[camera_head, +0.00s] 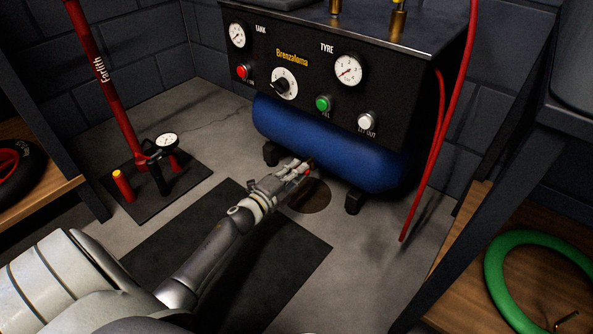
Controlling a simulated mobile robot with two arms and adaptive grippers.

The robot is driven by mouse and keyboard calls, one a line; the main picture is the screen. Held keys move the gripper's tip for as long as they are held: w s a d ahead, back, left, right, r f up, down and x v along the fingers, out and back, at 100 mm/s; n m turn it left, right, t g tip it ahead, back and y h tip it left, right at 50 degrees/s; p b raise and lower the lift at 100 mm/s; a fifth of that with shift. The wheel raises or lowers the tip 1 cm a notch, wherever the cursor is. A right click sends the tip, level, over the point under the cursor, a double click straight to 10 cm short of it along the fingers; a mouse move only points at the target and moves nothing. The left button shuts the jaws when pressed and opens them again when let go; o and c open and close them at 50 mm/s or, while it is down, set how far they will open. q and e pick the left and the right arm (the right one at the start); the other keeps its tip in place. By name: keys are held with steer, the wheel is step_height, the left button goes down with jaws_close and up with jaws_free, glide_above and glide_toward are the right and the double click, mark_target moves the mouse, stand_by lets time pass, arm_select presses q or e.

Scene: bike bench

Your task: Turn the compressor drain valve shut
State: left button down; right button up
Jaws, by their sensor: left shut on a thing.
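The compressor has a blue tank (340,147) under a black control panel (305,83) and stands against the back wall. My left gripper (306,166) reaches low to the underside of the tank, near its middle. It is shut on the small red drain valve (310,163), of which only a bit of red shows at the fingertips. The fingers hide most of the valve, so its turn position cannot be told. My right gripper is not in view.
A round dark stain (313,199) lies on the floor below the tank. A red floor pump (110,95) stands at left. A red hose (446,130) hangs at right. A shelf with a green tyre (498,270) is at lower right. A dark mat (290,262) covers the floor in front.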

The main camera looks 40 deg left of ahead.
arm_select(q)
steer(key=c, duration=1.5)
jaws_free()
steer(key=s, duration=1.2)
steer(key=shift+a, duration=0.4)
